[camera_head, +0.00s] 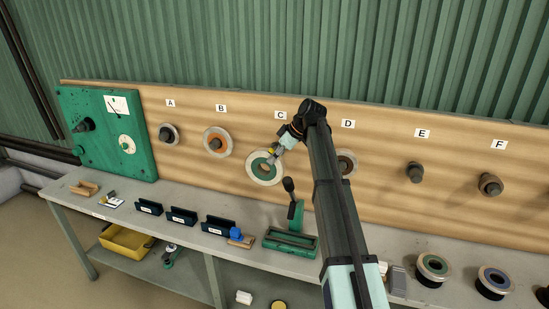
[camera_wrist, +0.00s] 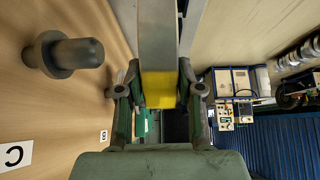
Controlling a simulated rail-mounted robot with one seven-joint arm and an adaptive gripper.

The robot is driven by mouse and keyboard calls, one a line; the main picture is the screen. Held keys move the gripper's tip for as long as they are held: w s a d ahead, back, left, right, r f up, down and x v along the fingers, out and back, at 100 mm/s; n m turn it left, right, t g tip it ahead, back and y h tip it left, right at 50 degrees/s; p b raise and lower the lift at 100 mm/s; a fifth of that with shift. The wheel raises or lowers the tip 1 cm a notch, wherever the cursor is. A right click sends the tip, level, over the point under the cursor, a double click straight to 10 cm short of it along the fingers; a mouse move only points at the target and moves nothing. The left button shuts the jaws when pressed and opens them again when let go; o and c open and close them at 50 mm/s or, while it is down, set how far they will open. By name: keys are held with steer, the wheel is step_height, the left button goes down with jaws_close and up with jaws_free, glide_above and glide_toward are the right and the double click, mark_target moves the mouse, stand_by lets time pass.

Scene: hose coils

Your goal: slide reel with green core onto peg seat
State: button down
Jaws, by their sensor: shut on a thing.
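The reel with the green core (camera_head: 264,168) has a pale rim and is held in front of the board below label C. In the wrist view the reel (camera_wrist: 158,28) shows edge-on as a grey band with a yellow patch between my fingers. My gripper (camera_head: 277,156) is shut on its rim; the fingers show in the wrist view (camera_wrist: 157,92). A bare dark peg with a collar (camera_wrist: 65,55) stands out from the board beside label C. The reel is apart from it, off the peg's tip. In the head view this peg is hidden.
Peg B holds a reel with an orange core (camera_head: 217,142); a brown-core reel (camera_head: 347,162) sits at D, partly behind my arm. Pegs E (camera_head: 415,172) and F (camera_head: 490,185) show no large reel. The bench (camera_head: 190,250) below holds trays, a green lever fixture (camera_head: 292,240) and more reels.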

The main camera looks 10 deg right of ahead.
steer(key=shift+w+d+r+b, duration=0.1)
steer(key=shift+w+d, duration=0.25)
steer(key=shift+w, duration=0.35)
steer(key=shift+w+d+f+b, duration=0.15)
steer(key=shift+w+d, duration=0.2)
steer(key=shift+w, duration=0.35)
steer(key=shift+w+d+r+b, duration=0.15)
steer(key=shift+w+d, duration=0.2)
steer(key=shift+w, duration=0.35)
steer(key=shift+w+d+b, duration=0.2)
steer(key=shift+w+b, duration=0.2)
stand_by(0.7)
steer(key=shift+w+d+b, duration=0.15)
steer(key=shift+w+d, duration=0.3)
steer(key=shift+w, duration=0.4)
steer(key=shift+w+d+b, duration=0.15)
steer(key=shift+w+d, duration=0.3)
steer(key=shift+w, duration=0.35)
steer(key=shift+w+d+b, duration=0.15)
steer(key=shift+w+b, duration=0.15)
stand_by(1.0)
steer(key=shift+w+d, duration=0.25)
steer(key=shift+w, duration=0.25)
steer(key=shift+w+d, duration=0.25)
steer(key=shift+w, duration=0.25)
steer(key=c, duration=0.7)
jaws_free()
steer(key=shift+s+r, duration=0.1)
steer(key=shift+s, duration=0.05)
